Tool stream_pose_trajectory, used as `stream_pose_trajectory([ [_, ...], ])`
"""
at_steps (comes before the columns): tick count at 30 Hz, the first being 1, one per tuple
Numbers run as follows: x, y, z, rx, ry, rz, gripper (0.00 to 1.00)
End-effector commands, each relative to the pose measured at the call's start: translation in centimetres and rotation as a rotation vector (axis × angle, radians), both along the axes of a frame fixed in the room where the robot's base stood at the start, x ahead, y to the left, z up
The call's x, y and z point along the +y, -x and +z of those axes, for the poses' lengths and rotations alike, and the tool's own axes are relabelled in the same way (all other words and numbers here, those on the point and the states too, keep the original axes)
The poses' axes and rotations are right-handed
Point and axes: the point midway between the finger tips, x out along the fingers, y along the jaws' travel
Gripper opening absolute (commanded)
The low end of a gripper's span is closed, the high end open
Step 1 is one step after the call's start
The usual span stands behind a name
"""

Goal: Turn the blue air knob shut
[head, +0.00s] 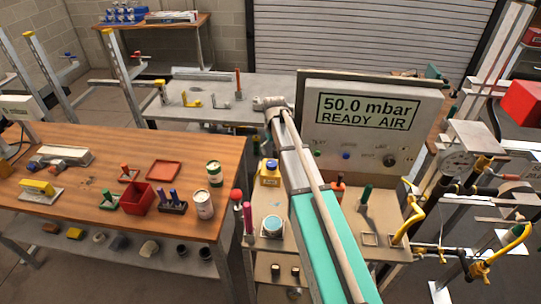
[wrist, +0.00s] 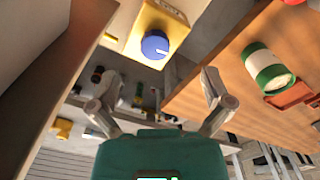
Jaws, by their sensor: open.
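The blue knob (head: 271,164) sits on top of a yellow box (head: 269,180) on the wooden cart, left of my arm. In the wrist view the knob (wrist: 155,46) is round with a white pointer mark, on its yellow box (wrist: 165,14). My gripper (wrist: 159,75) is open and empty. Its fingers are spread apart, and the knob appears just beyond the fingertips, roughly centred between them, with no contact visible. In the head view only the arm's far end (head: 270,102) shows above the cart's back; the fingers are hard to make out.
A display panel (head: 365,140) reading 50.0 mbar READY AIR stands right of the arm. A wooden bench (head: 100,200) with a green-and-white can (head: 214,174) and a red bin (head: 139,198) is on the left. Yellow pipes (head: 412,215) stand at the right.

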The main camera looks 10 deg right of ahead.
Motion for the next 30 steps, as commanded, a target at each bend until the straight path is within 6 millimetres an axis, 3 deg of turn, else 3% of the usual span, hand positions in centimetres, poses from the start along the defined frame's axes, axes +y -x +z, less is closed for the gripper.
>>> stream_pose_trajectory([
  [1,0.0,-1.9,1.2,0.0,0.0,0.012,1.0],
  [7,0.1,-4.3,2.1,0.0,0.0,0.043,1.0],
  [30,0.2,-4.4,1.0,0.0,0.0,0.049,1.0],
])
